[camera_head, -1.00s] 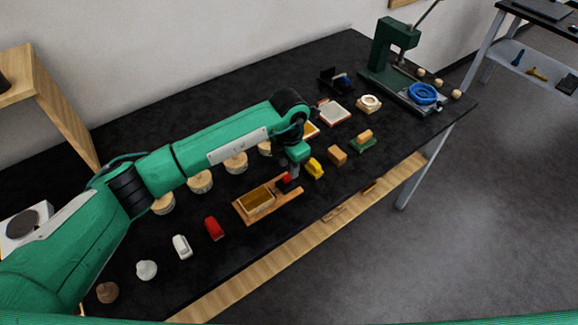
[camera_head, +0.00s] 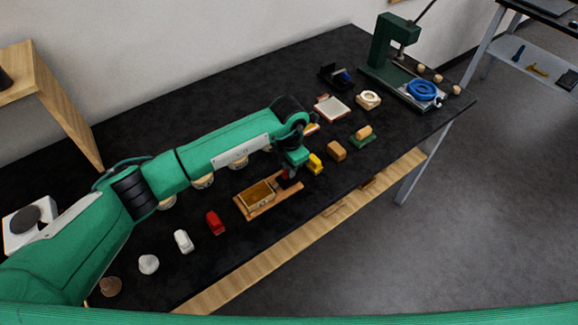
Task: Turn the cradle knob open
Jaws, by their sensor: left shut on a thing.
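The wooden cradle (camera_head: 267,206) lies on the black bench near its front edge, with a gold-coloured piece (camera_head: 257,193) in its box-like left part. My left gripper (camera_head: 287,180) points down at the cradle's right end. It is shut on the small red knob there; only a bit of red shows beside the dark fingers, so how far the knob is turned cannot be told. My right gripper is out of view.
A red block (camera_head: 215,222), a white block (camera_head: 183,241) and a pale lump (camera_head: 149,264) lie left of the cradle. A yellow piece (camera_head: 315,163) stands close on its right. A green press (camera_head: 393,40) stands at the far end.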

